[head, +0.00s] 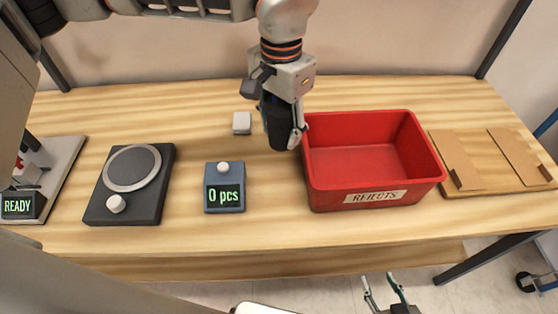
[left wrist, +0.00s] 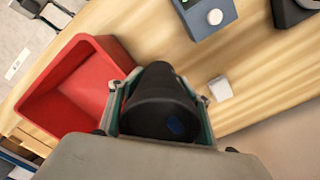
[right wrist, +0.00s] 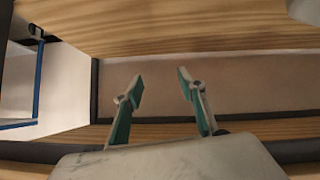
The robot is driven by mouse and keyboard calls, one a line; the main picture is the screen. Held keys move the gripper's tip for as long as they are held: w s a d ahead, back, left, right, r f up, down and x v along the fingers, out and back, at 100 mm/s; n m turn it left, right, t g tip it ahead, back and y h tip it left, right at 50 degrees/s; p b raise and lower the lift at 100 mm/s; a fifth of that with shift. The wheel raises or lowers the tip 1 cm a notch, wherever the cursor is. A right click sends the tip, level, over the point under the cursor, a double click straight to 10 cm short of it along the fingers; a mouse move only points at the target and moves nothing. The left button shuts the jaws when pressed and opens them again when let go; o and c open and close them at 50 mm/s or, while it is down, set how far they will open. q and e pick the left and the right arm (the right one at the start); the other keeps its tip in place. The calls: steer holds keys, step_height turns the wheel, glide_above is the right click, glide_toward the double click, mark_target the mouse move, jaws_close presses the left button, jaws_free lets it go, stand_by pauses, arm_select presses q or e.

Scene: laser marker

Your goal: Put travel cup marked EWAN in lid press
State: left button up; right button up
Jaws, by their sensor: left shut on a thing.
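My left gripper (head: 285,112) is shut on a dark travel cup (head: 276,130), just left of the red bin, towards the back of the table. In the left wrist view the black cup (left wrist: 160,100) sits between the fingers, with a small blue patch on its near end. No name can be read on it. I cannot tell whether its lower end touches the table. My right gripper (head: 386,293) is open and empty, in front of the table's front edge. Nothing in view is clearly identifiable as the lid press; a device with a READY display (head: 18,206) is partly cut off at the left edge.
A red REJECTS bin (head: 375,197) stands right of the cup. A blue counter showing 0 pcs (head: 211,174), a small white block (head: 242,123) and a dark ringed device with a knob (head: 165,165) stand left. A wooden board (head: 505,182) lies far right.

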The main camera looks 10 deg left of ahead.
arm_select(q)
step_height(320, 180, down, 7)
steer(key=shift+r, duration=0.15)
steer(key=shift+f+b, duration=0.3)
steer(key=shift+f, duration=0.1)
step_height(320, 180, down, 4)
steer(key=shift+r, duration=0.1)
arm_select(e)
steer(key=shift+w+d, duration=0.2)
steer(key=shift+w, duration=0.35)
steer(key=shift+f, duration=0.1)
arm_select(q)
steer(key=o, duration=0.9)
steer(key=shift+c, duration=0.2)
